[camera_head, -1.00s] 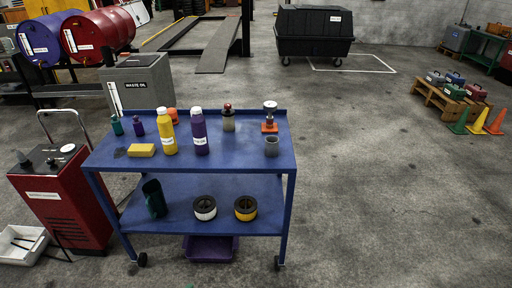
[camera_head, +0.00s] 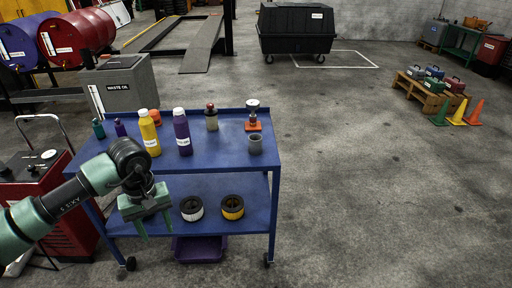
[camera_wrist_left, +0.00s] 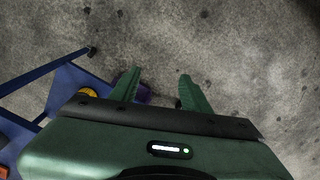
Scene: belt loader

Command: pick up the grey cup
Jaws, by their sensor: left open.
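That view shows the floor and part of the cart, not the cup. My left arm hides the left part of the cart. My right gripper is not in view.
On the top shelf are a yellow bottle (camera_head: 149,133), a purple bottle (camera_head: 182,132), a red-topped grey container (camera_head: 211,118) and an orange-based item (camera_head: 253,117). Two rings (camera_head: 192,208) (camera_head: 232,207) lie on the lower shelf.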

